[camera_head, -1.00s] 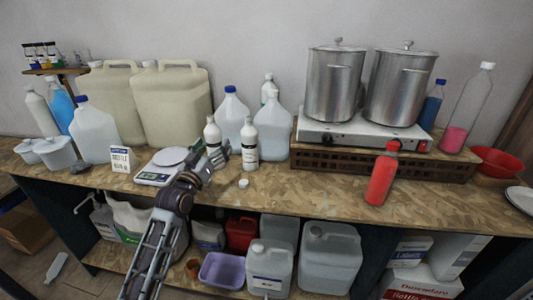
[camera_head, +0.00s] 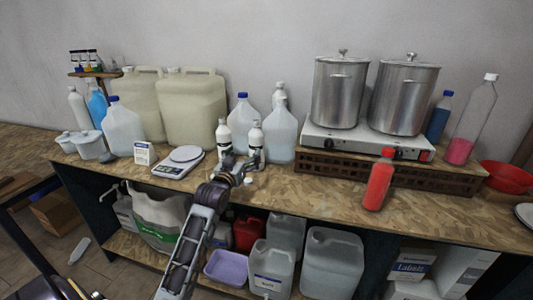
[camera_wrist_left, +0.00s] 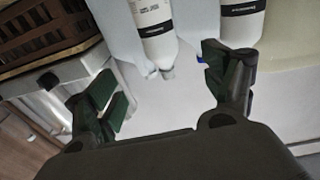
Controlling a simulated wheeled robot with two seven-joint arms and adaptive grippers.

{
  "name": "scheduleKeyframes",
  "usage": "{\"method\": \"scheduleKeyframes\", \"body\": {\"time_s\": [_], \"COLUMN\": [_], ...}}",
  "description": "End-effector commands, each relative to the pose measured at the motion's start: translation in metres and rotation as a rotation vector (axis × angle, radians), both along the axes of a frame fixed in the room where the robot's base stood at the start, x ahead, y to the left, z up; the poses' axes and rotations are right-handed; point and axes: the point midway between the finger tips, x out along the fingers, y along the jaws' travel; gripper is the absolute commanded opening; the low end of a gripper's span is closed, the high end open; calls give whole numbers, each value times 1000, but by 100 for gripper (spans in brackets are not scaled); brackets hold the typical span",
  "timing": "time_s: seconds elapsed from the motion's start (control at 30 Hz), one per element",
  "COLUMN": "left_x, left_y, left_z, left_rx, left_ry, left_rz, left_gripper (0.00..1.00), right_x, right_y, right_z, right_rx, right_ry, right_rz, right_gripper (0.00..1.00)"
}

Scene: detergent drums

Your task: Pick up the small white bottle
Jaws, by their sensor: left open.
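Two small white bottles with dark label bands stand side by side on the bench, a left one (camera_head: 223,132) and a right one (camera_head: 256,138). My left gripper (camera_head: 246,163) is open just in front of them and hides part of their lower bodies. In the left wrist view, which looks upside down, one white bottle (camera_wrist_left: 154,18) shows at the top, beyond the gap between the open fingers (camera_wrist_left: 168,90). The other bottle (camera_wrist_left: 241,18) shows beyond the right finger. Nothing is between the fingers. My right gripper is not in view.
Large clear jugs (camera_head: 281,132) stand behind the bottles. A scale (camera_head: 178,162) is to the left. A red bottle (camera_head: 378,182) and a hot plate (camera_head: 365,140) with two steel pots are to the right. The bench front (camera_head: 310,185) is clear.

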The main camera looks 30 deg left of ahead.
Motion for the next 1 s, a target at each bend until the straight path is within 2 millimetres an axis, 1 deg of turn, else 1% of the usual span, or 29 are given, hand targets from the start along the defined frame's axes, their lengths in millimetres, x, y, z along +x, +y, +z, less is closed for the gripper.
{"method": "scheduleKeyframes", "body": {"time_s": [0.43, 0.8, 1.0], "left_x": [-1, -1, 7], "left_y": [7, 7, 8], "left_z": [-13, -14, -13], "left_rx": [18, 16, 15], "left_ry": [68, 68, 66], "left_rz": [32, 31, 31], "left_gripper": [83, 83, 83], "right_x": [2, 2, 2], "right_y": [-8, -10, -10], "right_z": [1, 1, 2], "right_rx": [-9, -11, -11], "right_ry": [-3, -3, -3], "right_rz": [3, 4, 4], "right_gripper": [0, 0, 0]}}
